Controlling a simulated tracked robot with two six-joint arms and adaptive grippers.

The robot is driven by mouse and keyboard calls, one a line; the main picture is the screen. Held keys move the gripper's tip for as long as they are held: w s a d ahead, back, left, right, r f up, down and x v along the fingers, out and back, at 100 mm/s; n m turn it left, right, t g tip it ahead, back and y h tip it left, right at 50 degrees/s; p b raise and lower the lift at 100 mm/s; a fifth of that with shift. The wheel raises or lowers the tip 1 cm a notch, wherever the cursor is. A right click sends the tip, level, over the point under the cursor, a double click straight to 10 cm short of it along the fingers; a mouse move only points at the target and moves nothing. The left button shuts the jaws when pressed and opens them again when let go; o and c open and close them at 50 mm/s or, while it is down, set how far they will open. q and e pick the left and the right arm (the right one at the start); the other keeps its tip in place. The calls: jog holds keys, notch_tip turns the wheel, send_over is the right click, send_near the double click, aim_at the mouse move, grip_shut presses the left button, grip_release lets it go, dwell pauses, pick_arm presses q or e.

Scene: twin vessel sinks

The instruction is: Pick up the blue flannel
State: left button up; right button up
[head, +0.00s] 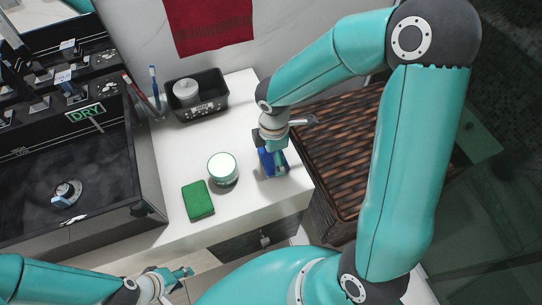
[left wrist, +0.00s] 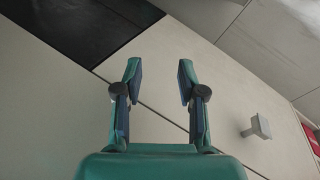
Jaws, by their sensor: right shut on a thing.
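The blue flannel (head: 266,160) is at the right end of the white counter in the head view, mostly covered by my right gripper. My right gripper (head: 273,168) points down from above and is shut on it. I cannot tell whether the flannel still touches the counter. My left gripper (head: 183,273) is low at the bottom left of the head view, in front of the counter. In the left wrist view my left gripper (left wrist: 158,78) is open and empty, facing pale cabinet panels.
A black tray (head: 205,107) stands behind. A dark sink (head: 110,180) is at left, a wicker basket (head: 345,140) at right. A red towel (head: 210,25) hangs on the wall.

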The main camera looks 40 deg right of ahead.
notch_tip(320, 180, up, 20)
jog(key=p, duration=0.2)
dwell(0.4)
